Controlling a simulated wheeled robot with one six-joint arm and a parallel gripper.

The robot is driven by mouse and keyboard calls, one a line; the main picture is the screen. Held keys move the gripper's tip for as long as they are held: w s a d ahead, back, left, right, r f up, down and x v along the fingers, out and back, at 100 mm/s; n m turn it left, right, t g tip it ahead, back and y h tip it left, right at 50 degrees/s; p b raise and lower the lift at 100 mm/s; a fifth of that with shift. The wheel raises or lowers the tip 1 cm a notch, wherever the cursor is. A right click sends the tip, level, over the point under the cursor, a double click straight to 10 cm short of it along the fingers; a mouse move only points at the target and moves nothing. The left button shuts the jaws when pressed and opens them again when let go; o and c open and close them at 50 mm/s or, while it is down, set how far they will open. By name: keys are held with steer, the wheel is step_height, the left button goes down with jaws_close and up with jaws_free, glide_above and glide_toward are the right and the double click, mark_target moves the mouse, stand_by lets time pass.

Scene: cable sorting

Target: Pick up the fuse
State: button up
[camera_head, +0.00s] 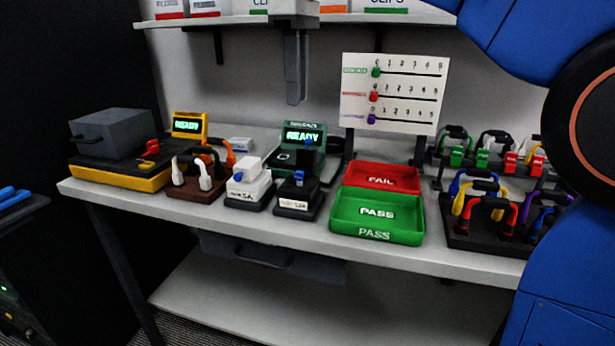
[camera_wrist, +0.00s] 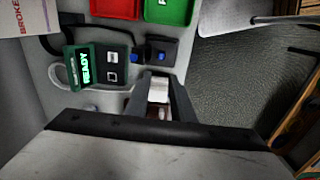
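A white block marked "5A" (camera_head: 249,187), which looks like the fuse, sits on a dark base on the bench. A darker block with a blue top and white label (camera_head: 298,197) stands just to its right. My gripper (camera_head: 296,103) points down, high above the bench and clear of both blocks. In the wrist view my gripper (camera_wrist: 162,92) is open, its two fingers apart with nothing held. The white block (camera_wrist: 159,88) shows between the fingers, below them. The dark block with blue parts (camera_wrist: 156,50) lies just beyond. The fingers hide part of the white block's surroundings.
A green tester reading READY (camera_head: 304,137) stands behind the blocks. A brown rack with cables (camera_head: 190,183) is to the left. Red FAIL (camera_head: 382,177) and green PASS (camera_head: 376,222) trays lie to the right. Cable racks fill the far right, and a shelf runs above.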

glide_above(299, 172)
steer(key=f, duration=1.2)
steer(key=shift+w+a, duration=0.3)
steer(key=shift+s+d+f, duration=0.15)
steer(key=shift+f, duration=1.15)
steer(key=shift+s+d+f, duration=0.1)
steer(key=shift+d+f, duration=0.05)
steer(key=shift+f, duration=1.1)
jaws_close()
